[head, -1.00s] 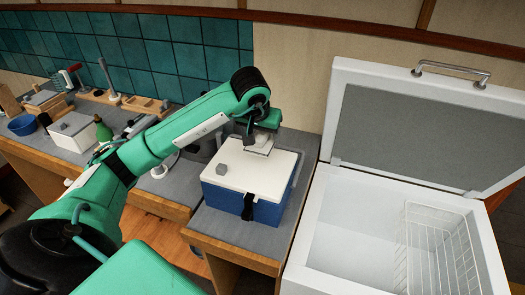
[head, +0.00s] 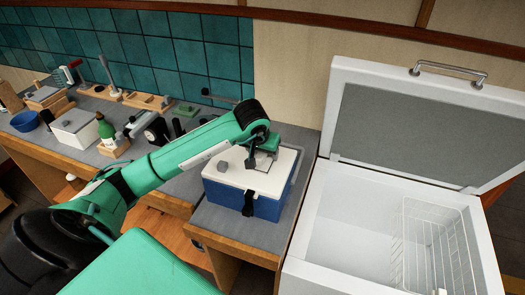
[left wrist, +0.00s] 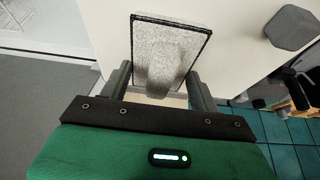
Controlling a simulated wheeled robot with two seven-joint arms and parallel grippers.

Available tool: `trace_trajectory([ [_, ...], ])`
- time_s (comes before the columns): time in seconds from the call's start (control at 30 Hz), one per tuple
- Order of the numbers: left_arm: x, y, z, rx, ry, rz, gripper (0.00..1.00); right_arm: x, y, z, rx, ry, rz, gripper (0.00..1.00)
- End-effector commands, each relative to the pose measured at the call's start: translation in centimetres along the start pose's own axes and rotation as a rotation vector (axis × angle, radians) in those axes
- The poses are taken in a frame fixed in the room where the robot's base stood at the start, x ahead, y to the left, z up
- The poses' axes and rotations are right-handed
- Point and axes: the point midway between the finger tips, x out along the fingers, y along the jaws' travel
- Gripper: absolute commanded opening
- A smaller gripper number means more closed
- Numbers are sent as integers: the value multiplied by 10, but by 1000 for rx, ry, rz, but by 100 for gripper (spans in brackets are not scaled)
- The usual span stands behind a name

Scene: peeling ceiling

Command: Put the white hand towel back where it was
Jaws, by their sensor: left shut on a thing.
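The white hand towel (left wrist: 165,35) has a dark border and is bunched up in the middle. My left gripper (left wrist: 161,82) is shut on the bunched ridge, one finger on each side. In the head view the gripper (head: 257,160) points down over the back right part of the white lid of a blue cooler box (head: 255,204), with the towel (head: 265,167) small beneath it. The towel is at or just above the lid; I cannot tell whether it touches. My right gripper is not in view.
A grey block-shaped thing (head: 223,167) sits on the lid, left of the towel. An open white chest freezer (head: 345,225) with a wire basket (head: 430,245) stands at the right.

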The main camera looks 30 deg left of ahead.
Motion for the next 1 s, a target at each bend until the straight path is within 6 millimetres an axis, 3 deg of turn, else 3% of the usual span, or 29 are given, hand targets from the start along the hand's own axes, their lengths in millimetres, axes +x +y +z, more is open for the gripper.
trace_trajectory([
  [0.13,3,0,1,1,0,0,5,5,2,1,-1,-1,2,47],
  [0.17,3,0,1,1,0,0,64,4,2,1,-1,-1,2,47],
  [0.27,2,0,1,0,-1,0,84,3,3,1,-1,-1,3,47],
  [0.7,-5,0,-1,1,3,0,84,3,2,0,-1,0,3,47],
  [1.0,-65,0,0,1,7,0,84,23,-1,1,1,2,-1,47],
])
